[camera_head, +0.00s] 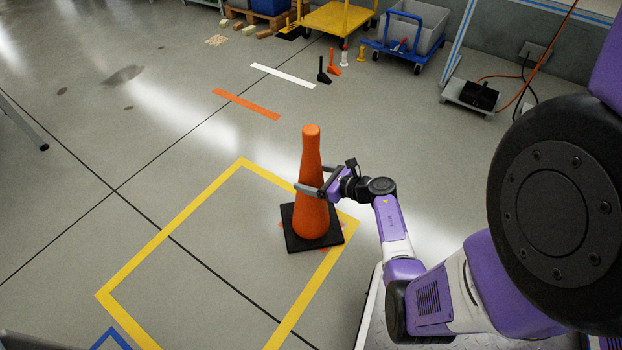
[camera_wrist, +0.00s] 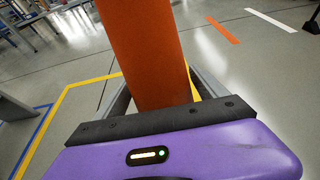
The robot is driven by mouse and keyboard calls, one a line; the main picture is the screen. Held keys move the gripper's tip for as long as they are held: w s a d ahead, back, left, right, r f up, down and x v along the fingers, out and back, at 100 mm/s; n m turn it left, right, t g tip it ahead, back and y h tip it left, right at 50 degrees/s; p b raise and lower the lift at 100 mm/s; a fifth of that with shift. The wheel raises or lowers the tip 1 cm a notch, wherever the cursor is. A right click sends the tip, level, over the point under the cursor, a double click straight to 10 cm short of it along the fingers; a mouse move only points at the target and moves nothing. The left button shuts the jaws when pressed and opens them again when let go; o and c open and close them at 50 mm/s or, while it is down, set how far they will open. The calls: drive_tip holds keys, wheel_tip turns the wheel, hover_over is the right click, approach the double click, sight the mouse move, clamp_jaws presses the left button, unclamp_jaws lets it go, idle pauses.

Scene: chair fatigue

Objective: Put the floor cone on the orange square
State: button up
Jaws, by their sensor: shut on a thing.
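The orange floor cone (camera_head: 312,215) with a black square base stands upright inside a yellow floor outline, near its right corner. In the wrist view the cone's orange body (camera_wrist: 148,50) fills the space between the fingers; its base is hidden there. My gripper (camera_head: 313,188) is shut on the cone at about mid-height. Small bits of the orange square (camera_head: 322,250) show on the floor around the base; the rest is hidden under it. I cannot tell whether the base touches the floor or hangs just above it.
The yellow outline (camera_head: 170,220) encloses mostly bare floor. An orange strip (camera_head: 246,104) and a white strip (camera_head: 283,76) lie farther back. Small cones, a blue trolley (camera_head: 400,50) and a yellow cart (camera_head: 340,18) stand at the back. A blue floor line (camera_head: 112,335) is at front left.

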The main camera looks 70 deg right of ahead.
drive_tip(key=o, duration=2)
drive_tip(key=shift+f, duration=0.1)
